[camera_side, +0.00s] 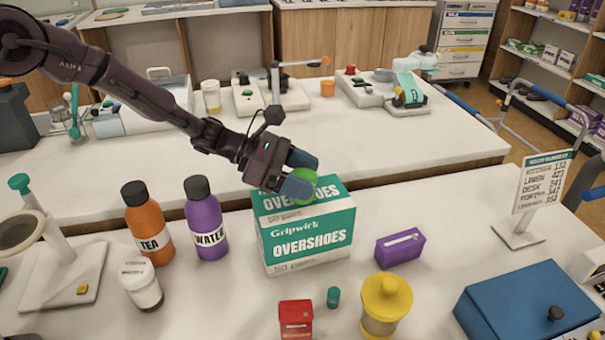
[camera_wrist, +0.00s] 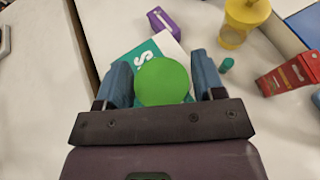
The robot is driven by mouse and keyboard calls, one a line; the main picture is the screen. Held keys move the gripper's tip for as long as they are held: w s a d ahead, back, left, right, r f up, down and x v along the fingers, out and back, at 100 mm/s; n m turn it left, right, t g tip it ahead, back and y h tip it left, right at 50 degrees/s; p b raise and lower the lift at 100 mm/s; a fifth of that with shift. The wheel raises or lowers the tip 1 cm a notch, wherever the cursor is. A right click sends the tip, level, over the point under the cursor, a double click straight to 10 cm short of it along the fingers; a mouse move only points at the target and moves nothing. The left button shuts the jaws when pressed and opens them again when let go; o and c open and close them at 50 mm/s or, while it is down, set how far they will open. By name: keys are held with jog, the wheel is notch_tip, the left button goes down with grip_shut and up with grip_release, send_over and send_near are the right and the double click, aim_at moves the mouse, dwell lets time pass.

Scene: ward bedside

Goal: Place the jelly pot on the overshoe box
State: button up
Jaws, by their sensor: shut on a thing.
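The jelly pot (camera_side: 304,184) shows as a green round thing between the fingers of my gripper (camera_side: 302,174). In the wrist view the jelly pot (camera_wrist: 162,82) sits between the two blue fingers of my gripper (camera_wrist: 164,84), which is shut on it. The overshoe box (camera_side: 310,240) is teal and white and stands upright on the table. The pot is at the box's top in the side view; I cannot tell whether it touches. Part of the box (camera_wrist: 170,45) shows beyond the pot in the wrist view, the rest hidden by pot and gripper.
An orange tea bottle (camera_side: 149,232) and a purple water bottle (camera_side: 206,228) stand left of the box. A blue box (camera_side: 525,310) is farther right.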

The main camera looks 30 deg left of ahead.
jog(key=o, duration=1)
jog(key=shift+f, duration=0.1)
jog(key=shift+c, duration=0.2)
jog(key=v, duration=1.2)
